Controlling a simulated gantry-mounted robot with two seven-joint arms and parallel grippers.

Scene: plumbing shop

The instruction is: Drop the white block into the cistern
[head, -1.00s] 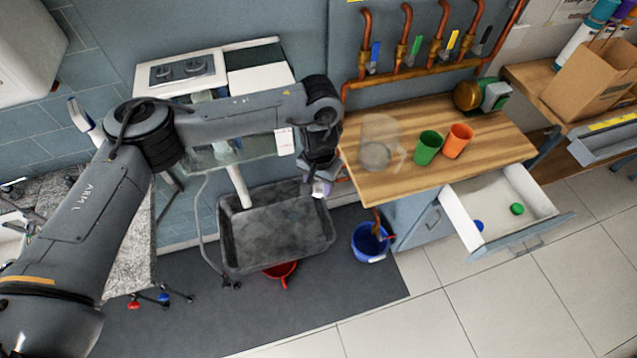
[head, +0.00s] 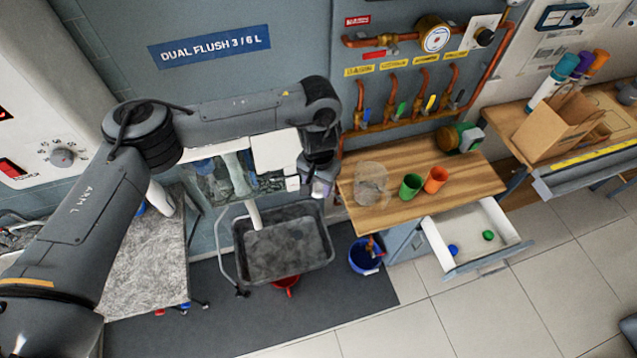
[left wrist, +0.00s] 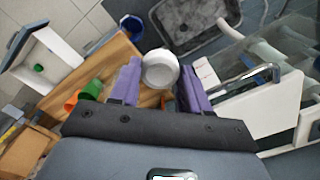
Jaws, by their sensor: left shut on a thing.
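My left gripper (left wrist: 153,85) has its two purple fingers shut on a round white piece, the white block (left wrist: 160,68), in the left wrist view. In the head view this gripper (head: 320,188) points down just right of the cistern, and the block is hard to make out there. The cistern (head: 228,180) is a clear-walled tank with white upper parts on the back wall. My left forearm covers part of its top, so I cannot see how open it is. In the left wrist view its white panel (left wrist: 262,112) lies to the right, apart from the block. My right gripper is not in view.
A grey tray (head: 284,250) stands below the cistern. A blue bucket (head: 365,258) and an open drawer (head: 468,235) are lower right. Copper pipes run above the bench.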

